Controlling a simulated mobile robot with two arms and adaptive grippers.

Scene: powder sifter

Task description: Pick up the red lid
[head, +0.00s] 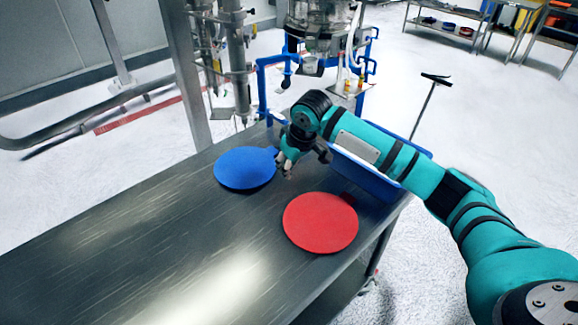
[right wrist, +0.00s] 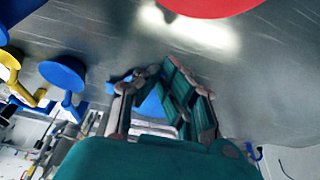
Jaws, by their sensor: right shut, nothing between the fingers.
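The red lid (head: 320,222) is a flat round disc lying on the metal table, with a small dark tab at its upper right edge. Part of it also shows at the top edge of the right wrist view (right wrist: 205,6). My right gripper (head: 284,168) is above the table, up and to the left of the red lid and beside the right edge of a blue lid (head: 243,168). It is shut with nothing in it, apart from the red lid. Its fingers show in the middle of the right wrist view (right wrist: 165,75). My left gripper is not in view.
The metal table (head: 130,250) is bare to the left and front. A blue bin (head: 365,172) sits at its right end, partly behind my right arm. A blue-framed machine (head: 320,40) stands behind the table. A metal post (head: 186,75) rises at the back edge.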

